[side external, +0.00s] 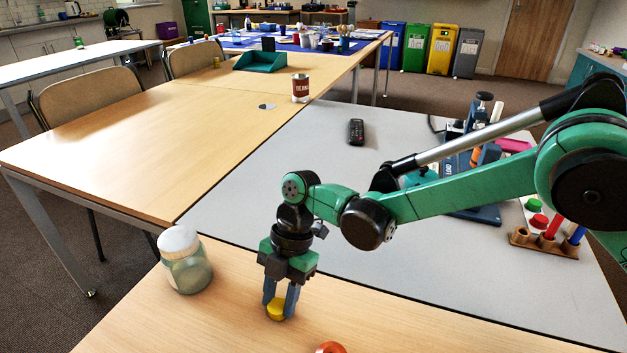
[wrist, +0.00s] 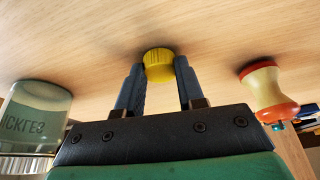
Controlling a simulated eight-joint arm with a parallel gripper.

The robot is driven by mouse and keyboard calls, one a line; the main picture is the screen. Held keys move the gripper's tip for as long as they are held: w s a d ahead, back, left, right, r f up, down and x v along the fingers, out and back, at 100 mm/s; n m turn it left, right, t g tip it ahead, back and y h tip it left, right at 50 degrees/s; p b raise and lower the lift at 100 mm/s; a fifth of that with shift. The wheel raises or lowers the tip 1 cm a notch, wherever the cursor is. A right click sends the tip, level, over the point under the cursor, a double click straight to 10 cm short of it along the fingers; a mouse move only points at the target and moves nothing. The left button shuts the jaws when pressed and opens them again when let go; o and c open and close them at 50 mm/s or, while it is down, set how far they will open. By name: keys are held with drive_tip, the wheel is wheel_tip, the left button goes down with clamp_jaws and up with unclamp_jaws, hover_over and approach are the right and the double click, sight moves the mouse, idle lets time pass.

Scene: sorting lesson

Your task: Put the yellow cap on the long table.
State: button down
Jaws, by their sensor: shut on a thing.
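The yellow cap (side external: 275,311) is between the fingertips of my gripper (side external: 280,302), low over the wooden tabletop (side external: 150,325) at the front. In the wrist view the yellow cap (wrist: 158,64) sits between the two blue-grey fingers of my gripper (wrist: 160,78), which are shut on its sides. Whether the cap touches the wood or hangs just above it I cannot tell. A long wooden table (side external: 115,150) runs away at the left, beyond the grey worktop (side external: 300,160). Which surface is the task's long table is not marked.
A pickle jar with a pale lid (side external: 186,262) stands left of my gripper. A cream and orange spool (wrist: 267,88) stands on the other side. Much of the left wooden table is clear.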

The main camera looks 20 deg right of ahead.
drive_tip(key=c, duration=0.5)
unclamp_jaws()
drive_tip(key=shift+f, duration=0.1)
drive_tip(key=shift+c, duration=0.2)
drive_tip(key=v, duration=1.2)
drive_tip(key=s+d+r+m+t+h, duration=0.1)
drive_tip(key=d+r+m+t, duration=0.15)
drive_tip(key=d+m, duration=0.3)
drive_tip(key=s+d+r+m+t, duration=0.2)
drive_tip(key=d+r+m, duration=0.15)
drive_tip(key=m, duration=0.25)
drive_tip(key=s+d+f+m+t+h, duration=0.2)
drive_tip(key=s+d+m+t, duration=0.3)
drive_tip(key=d+m, duration=0.6)
drive_tip(key=s+f+m, duration=0.1)
drive_tip(key=s+m, duration=0.1)
drive_tip(key=shift+s+d+f+m+h, duration=0.2)
drive_tip(key=shift+d+f+m+h, duration=0.05)
drive_tip(key=shift+d+m+h, duration=0.15)
